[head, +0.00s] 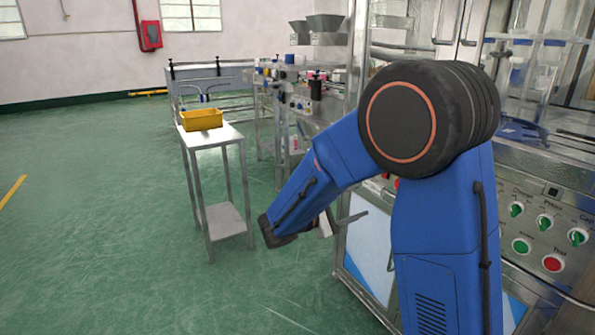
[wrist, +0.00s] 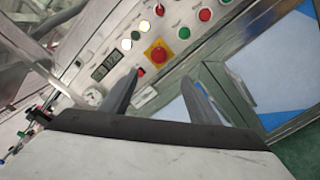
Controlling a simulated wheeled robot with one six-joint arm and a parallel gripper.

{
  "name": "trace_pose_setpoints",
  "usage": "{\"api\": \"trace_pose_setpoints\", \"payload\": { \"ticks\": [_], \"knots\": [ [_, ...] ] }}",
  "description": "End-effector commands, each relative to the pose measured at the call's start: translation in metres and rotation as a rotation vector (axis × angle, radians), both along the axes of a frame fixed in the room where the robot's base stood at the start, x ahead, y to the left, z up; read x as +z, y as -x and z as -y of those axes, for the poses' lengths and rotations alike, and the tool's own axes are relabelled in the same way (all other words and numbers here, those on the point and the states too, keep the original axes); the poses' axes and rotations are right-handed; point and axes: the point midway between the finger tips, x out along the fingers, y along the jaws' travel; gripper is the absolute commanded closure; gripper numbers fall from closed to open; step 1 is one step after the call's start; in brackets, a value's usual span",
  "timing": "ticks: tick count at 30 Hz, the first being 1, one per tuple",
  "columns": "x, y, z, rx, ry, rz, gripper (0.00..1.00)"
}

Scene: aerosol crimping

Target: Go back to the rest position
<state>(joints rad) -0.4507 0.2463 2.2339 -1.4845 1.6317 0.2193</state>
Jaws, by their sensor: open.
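My gripper (wrist: 160,77) is open in the wrist view, with its two grey fingers apart and nothing between them. It faces a metal control panel (wrist: 122,50) with a red emergency button on a yellow plate, a small display and several round buttons. In the head view, my gripper (head: 345,222) shows partly behind my blue arm, low beside the machine's front. The rest of it is hidden by the arm.
The crimping machine (head: 548,178) with its button panel stands at right, close to my arm. A small metal table (head: 229,133) with a yellow bin (head: 201,119) stands left of my arm. A conveyor line with equipment runs behind. Green floor at left is clear.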

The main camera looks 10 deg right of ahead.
Motion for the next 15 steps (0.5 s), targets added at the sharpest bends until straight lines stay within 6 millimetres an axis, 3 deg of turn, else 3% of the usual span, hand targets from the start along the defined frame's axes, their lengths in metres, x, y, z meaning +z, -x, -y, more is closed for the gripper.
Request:
{"api": "trace_pose_setpoints", "payload": {
  "ticks": [5,9,15],
  "knots": [
    [0.004,0.025,0.023,-0.062,-0.081,-0.001,0.45],
    [0.004,0.065,0.051,-0.153,-0.218,0.001,0.45],
    [-0.003,0.126,0.079,-0.272,-0.438,0.019,0.45]
  ]
}}
